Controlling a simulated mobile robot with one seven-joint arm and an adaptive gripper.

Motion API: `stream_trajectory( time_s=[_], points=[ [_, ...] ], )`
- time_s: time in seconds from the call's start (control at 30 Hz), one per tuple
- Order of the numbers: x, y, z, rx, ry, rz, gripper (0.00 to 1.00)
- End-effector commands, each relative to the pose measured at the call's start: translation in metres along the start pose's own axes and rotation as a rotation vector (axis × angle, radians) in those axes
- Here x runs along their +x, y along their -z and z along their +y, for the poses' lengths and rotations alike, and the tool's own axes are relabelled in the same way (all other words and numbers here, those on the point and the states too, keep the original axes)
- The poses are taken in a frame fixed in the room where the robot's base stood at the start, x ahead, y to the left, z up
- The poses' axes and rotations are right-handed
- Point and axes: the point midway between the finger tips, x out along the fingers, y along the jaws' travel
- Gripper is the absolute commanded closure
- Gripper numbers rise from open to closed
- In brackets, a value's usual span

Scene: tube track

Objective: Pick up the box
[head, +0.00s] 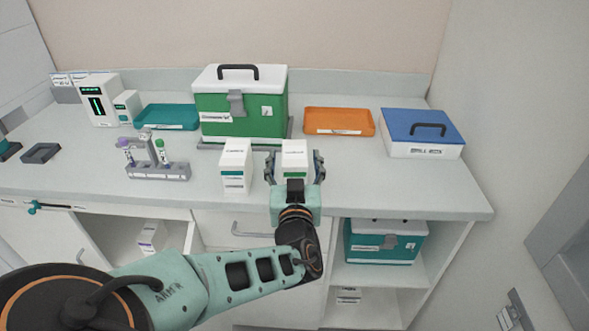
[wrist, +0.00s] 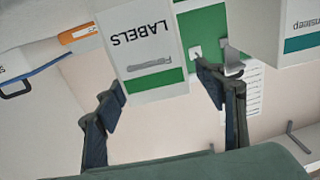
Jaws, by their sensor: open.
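A white box with a green stripe (head: 295,150) stands upright near the front of the counter. My gripper (head: 294,164) is open, with one finger on each side of this box. In the wrist view the box (wrist: 145,45) appears upside down, reads "LABELS", and lies between the spread fingers (wrist: 161,94). A gap shows beside at least the right finger; contact on the left cannot be told. A second white box with a teal stripe (head: 236,165) stands just left of the gripper and also shows in the wrist view (wrist: 285,25).
A green case with a white lid (head: 240,115) stands behind the boxes. An orange tray (head: 339,121), a blue-lidded box (head: 422,133) and a teal tray (head: 167,116) are at the back. A tube rack (head: 158,165) stands left. The counter right of my gripper is clear.

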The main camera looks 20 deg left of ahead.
Motion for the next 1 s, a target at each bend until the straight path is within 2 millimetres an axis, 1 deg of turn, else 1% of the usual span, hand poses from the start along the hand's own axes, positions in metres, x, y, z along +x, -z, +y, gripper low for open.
stream_trajectory(
  time_s=[0.03, 0.1, 0.2, 0.47, 0.87, 0.9, 1.0],
  points=[
    [0.008, 0.000, 0.001, -0.003, -0.001, 0.000, 0.36],
    [0.017, 0.000, 0.001, -0.001, -0.001, 0.001, 0.36],
    [0.025, 0.000, 0.000, 0.000, 0.000, 0.000, 0.36],
    [0.026, 0.000, 0.000, 0.001, 0.000, -0.001, 0.37],
    [0.026, 0.000, 0.000, 0.001, 0.000, -0.001, 0.81],
    [0.026, 0.000, 0.000, 0.001, 0.000, 0.000, 0.84],
    [0.026, 0.000, 0.000, 0.001, 0.000, 0.000, 0.84]
  ],
)
